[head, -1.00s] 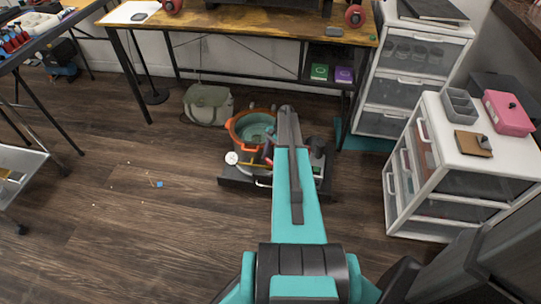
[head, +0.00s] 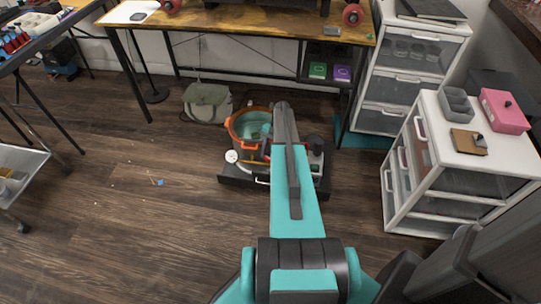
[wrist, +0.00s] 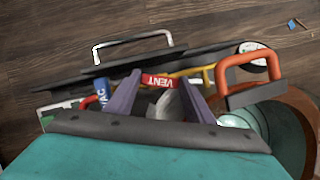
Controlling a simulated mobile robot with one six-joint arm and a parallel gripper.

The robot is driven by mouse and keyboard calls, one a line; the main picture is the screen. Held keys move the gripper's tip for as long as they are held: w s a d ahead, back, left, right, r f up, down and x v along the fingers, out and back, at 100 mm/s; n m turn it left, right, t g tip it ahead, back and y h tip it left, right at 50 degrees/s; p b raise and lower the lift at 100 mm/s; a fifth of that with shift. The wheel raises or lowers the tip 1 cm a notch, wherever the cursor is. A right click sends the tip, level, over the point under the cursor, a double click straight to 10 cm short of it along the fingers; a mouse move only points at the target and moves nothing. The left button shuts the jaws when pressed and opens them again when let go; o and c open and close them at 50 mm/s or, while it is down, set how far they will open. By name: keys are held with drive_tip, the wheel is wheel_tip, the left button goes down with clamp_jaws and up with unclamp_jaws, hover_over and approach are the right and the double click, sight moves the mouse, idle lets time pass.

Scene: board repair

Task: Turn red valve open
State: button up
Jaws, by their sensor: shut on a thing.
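The red valve handle (wrist: 158,80), marked VENT, sits between the tips of my gripper (wrist: 158,84) in the wrist view. The two grey-purple fingers stand one on each side of it, and the gripper is shut on it. A blue handle (wrist: 100,92) marked VAC is just left of the left finger. In the head view my arm hides the gripper and most of the valve. The valves are on a dark low base (head: 235,176) on the floor, beside an orange pot (head: 238,133).
A yellow tube (wrist: 196,74) and a white gauge (head: 231,156) are near. A green bag (head: 207,103) stands behind left. White drawers (head: 425,190) stand right. Floor to the left is mostly clear.

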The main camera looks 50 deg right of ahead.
drive_tip(key=shift+w+a+n+g, duration=0.1)
drive_tip(key=shift+a+n+g, duration=0.2)
drive_tip(key=shift+a+n, duration=0.2)
drive_tip(key=shift+o, duration=0.2)
drive_tip(key=shift+n+p, duration=0.4)
drive_tip(key=shift+d+n+g+h+p, duration=0.1)
drive_tip(key=shift+n+g+h+p, duration=0.35)
drive_tip(key=shift+n, duration=0.75)
drive_tip(key=shift+c, duration=0.2)
drive_tip(key=shift+f, duration=0.1)
drive_tip(key=shift+g, duration=0.25)
drive_tip(key=o, duration=1.1)
drive_tip(key=shift+c, duration=0.2)
drive_tip(key=shift+w, duration=0.15)
